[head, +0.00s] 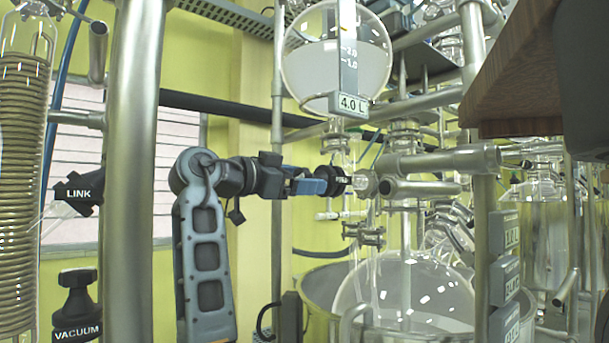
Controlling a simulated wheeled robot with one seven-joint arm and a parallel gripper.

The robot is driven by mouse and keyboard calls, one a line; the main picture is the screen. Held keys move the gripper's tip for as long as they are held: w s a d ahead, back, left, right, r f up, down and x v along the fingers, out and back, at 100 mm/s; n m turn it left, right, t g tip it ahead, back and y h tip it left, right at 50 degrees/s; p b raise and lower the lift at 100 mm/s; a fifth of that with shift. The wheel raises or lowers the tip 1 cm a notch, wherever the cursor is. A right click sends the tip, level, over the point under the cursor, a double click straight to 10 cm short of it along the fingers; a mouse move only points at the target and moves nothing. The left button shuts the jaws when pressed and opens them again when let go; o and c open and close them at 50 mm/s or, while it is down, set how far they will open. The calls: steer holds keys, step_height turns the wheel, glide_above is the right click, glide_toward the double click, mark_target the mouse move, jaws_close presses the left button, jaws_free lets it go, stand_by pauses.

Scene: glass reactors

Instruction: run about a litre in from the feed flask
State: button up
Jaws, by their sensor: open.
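The feed flask (305,70) is a round glass bulb at the top, part filled with pale liquid. A scale strip on its front shows 2.0 and 1.0, with a 4.0 L plate (352,104) below. Under its outlet is a black valve knob (339,180) facing left, its lettering too small to read. My gripper (322,182) is open, with its blue fingers at the knob's left side. I cannot tell whether they touch or surround it. The glass reactor (420,290) sits below, holding some pale liquid.
A steel bath (318,285) surrounds the reactor. Steel posts (130,170) and crossbars frame the space. A brown board edge (520,75) juts in at the upper right.

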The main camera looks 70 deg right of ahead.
steer(key=shift+s+d, duration=0.25)
steer(key=shift+d, duration=0.2)
steer(key=c, duration=1)
steer(key=shift+f+m+b, duration=0.15)
steer(key=shift+m+b, duration=0.15)
steer(key=shift+b, duration=0.35)
